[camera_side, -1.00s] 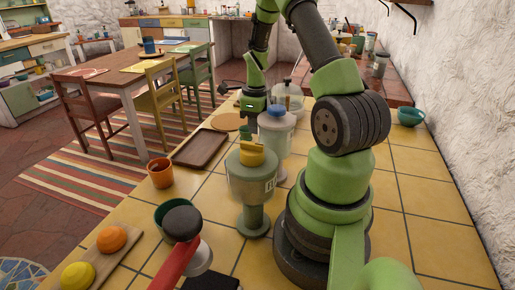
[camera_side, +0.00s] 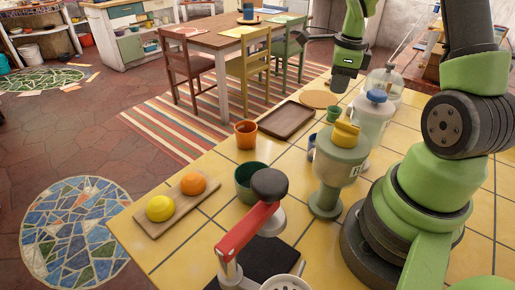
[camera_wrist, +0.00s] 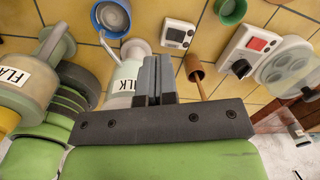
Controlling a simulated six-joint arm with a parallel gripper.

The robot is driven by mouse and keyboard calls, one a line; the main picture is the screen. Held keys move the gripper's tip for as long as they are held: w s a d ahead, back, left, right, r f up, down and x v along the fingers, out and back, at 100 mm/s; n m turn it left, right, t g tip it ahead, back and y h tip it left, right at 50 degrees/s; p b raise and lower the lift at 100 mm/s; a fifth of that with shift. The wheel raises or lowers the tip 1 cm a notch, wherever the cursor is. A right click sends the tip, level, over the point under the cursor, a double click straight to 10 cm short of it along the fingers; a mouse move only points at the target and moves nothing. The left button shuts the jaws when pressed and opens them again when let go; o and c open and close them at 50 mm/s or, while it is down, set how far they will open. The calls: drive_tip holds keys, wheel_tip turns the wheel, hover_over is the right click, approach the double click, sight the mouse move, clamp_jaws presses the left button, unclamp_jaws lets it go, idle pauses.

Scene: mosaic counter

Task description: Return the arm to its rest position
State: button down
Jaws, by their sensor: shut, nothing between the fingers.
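My gripper shows in the side view (camera_side: 341,88) above the far part of the tiled counter (camera_side: 225,212), left of the blue-lidded canister (camera_side: 373,117). In the wrist view its two grey fingers (camera_wrist: 155,75) are together with nothing between them. The canister marked "MILK" (camera_wrist: 125,75) lies beside and partly behind the fingers in that view. My arm rises from its base at the right of the side view.
A yellow-lidded canister (camera_side: 340,167), red-handled device (camera_side: 246,235), terracotta cup (camera_side: 246,135), brown tray (camera_side: 287,121) and fruit board (camera_side: 150,226) stand on the counter. A glass dome (camera_side: 385,84) is near my gripper. The wrist view shows a small green cup (camera_wrist: 230,10).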

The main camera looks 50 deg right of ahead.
drive_tip(key=a+r+n+t, duration=0.3)
drive_tip(key=a+r+n, duration=0.9)
drive_tip(key=a+n, duration=0.2)
drive_tip(key=s+a+r+n+t+y, duration=0.2)
drive_tip(key=s+a+n, duration=0.6)
drive_tip(key=n, duration=0.5)
drive_tip(key=shift+s+a+r+t+y, duration=0.35)
drive_tip(key=shift+a+r+t, duration=0.25)
drive_tip(key=shift+r, duration=0.25)
